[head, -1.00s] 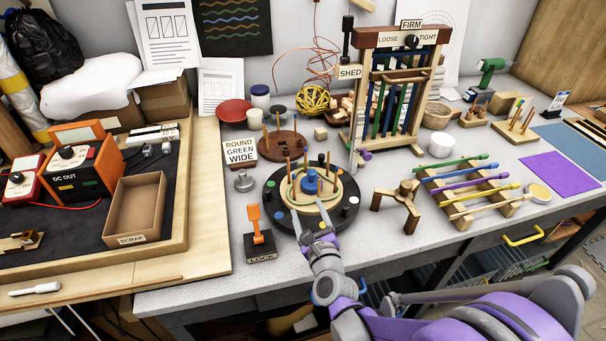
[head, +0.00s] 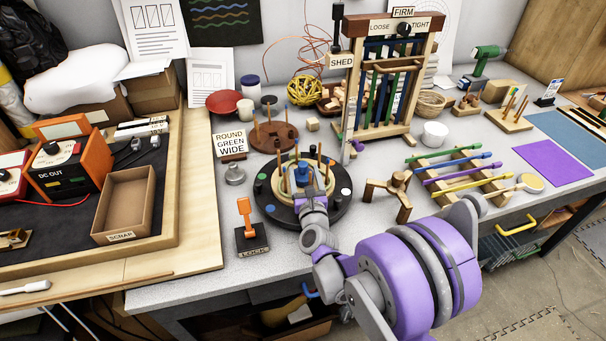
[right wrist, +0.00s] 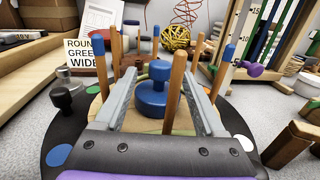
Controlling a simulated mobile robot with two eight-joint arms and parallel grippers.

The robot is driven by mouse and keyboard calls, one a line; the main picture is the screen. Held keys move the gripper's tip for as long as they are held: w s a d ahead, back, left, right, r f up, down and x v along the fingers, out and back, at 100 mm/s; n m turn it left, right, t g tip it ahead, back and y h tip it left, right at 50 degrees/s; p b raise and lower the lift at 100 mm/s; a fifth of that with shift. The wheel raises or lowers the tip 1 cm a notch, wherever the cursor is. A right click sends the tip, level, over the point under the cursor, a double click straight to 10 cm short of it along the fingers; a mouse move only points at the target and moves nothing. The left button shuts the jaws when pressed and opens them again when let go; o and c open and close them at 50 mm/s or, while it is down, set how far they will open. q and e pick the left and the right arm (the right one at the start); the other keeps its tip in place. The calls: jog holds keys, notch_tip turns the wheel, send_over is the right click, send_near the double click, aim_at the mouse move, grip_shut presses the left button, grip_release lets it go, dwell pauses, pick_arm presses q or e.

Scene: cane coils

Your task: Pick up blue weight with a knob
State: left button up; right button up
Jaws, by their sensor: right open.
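The blue weight (right wrist: 157,92) with a round knob on top stands upright on a light wooden disc, ringed by several wooden pegs, some with blue tips. In the head view the blue weight (head: 303,174) is partly hidden behind my right gripper (head: 308,188). This disc sits on a black round base (head: 342,205) with coloured dots. My right gripper is open; in the right wrist view its fingers (right wrist: 160,102) lie on either side of the weight, with a gap showing on both sides. A peg stands close to the right finger. My left gripper is not in view.
An orange-handled LOCK lever (head: 247,225) stands left of the base. A grey knobbed weight (head: 234,175) and a dark red peg disc (head: 270,138) are behind it. A wooden tripod (head: 388,190) stands right, and the tall loom frame (head: 350,100) is behind.

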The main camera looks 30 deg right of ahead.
jog(key=x, duration=0.3)
jog(key=shift+s+a, duration=0.1)
jog(key=shift+s, duration=0.05)
grip_shut()
dwell(1.1)
